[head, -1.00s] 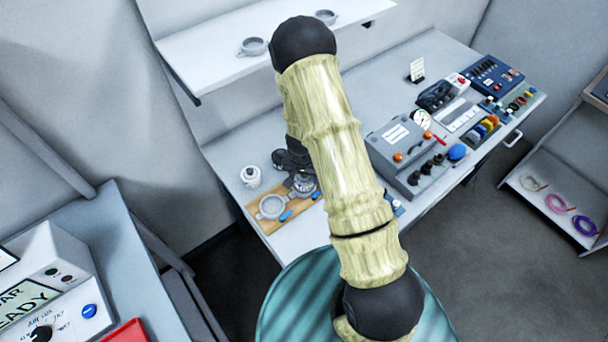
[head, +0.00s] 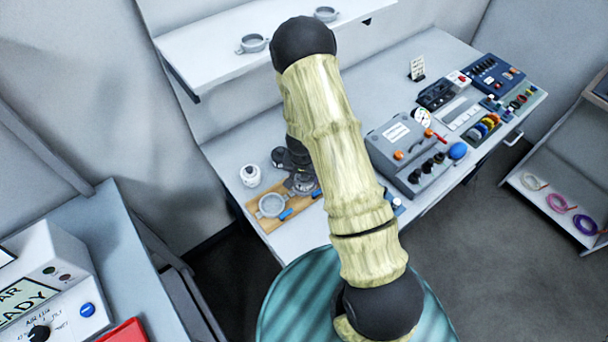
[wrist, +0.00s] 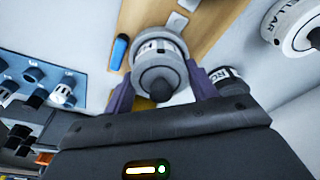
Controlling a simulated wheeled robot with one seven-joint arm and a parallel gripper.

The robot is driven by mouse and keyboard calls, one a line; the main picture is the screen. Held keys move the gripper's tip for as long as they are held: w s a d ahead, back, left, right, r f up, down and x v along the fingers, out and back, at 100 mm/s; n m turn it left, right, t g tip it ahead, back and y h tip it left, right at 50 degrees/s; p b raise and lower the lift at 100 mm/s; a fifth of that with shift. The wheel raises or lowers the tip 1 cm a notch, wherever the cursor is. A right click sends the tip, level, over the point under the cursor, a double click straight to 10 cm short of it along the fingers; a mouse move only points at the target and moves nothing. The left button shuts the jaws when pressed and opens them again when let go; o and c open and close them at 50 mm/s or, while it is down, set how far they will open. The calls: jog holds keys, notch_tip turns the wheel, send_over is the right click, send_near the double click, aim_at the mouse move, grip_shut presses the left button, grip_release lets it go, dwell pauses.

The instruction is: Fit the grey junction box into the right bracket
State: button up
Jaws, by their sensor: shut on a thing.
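My gripper (wrist: 159,74) is shut on the grey junction box (wrist: 158,66), a round grey body with a pale label band and a dark knob. Its purple fingers lie on either side of the box. The box is over the wooden board (wrist: 205,35). In the head view, the gripper (head: 291,158) is partly hidden behind my arm, above the board's back right. The right bracket (head: 304,186) is a grey ring there, largely covered. I cannot tell whether the box is seated in it. The left bracket (head: 271,206) is an empty grey ring.
A white jar (head: 250,176) stands left of the board; it also shows in the wrist view (wrist: 292,28). Blue pieces (head: 286,215) lie on the board. A grey control box (head: 402,150) stands to the right. A shelf (head: 215,60) with ring parts hangs behind.

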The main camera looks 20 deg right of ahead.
jog(key=shift+f, duration=0.15)
jog(key=o, duration=0.9)
jog(key=shift+r+p, duration=2.95)
jog(key=shift+r, duration=0.6)
